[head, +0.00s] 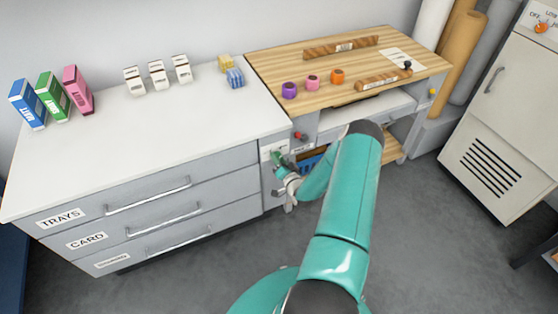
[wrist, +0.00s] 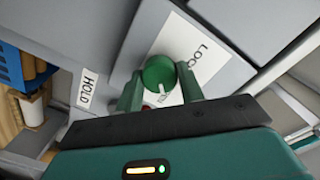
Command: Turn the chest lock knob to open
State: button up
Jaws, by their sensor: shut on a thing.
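The green lock knob (wrist: 159,72) sits on a white label plate (wrist: 192,47) on the chest's grey front. The plate's readable letters start with "LOC"; another word near the knob is partly covered. A short white mark shows on the knob's lower side. My gripper (wrist: 160,84) is shut on the knob, one green finger on each side. In the head view, my gripper (head: 287,180) is at the right end of the drawer chest (head: 150,220), and the plate (head: 272,148) shows just beyond it. My arm hides part of that area.
Drawers labelled TRAYS (head: 61,217) and CARD (head: 87,240) are closed. A wooden-topped bench (head: 290,60) adjoins on the right, with a blue bin (wrist: 12,68) below. A HOLD label (wrist: 87,88) is left of the knob. A grey cabinet (head: 500,130) stands far right.

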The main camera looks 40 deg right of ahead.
jog(key=o, duration=1)
jog(key=shift+s, duration=0.1)
jog(key=v, duration=1.3)
jog(key=shift+s+a, duration=0.2)
jog(key=shift+s, duration=0.1)
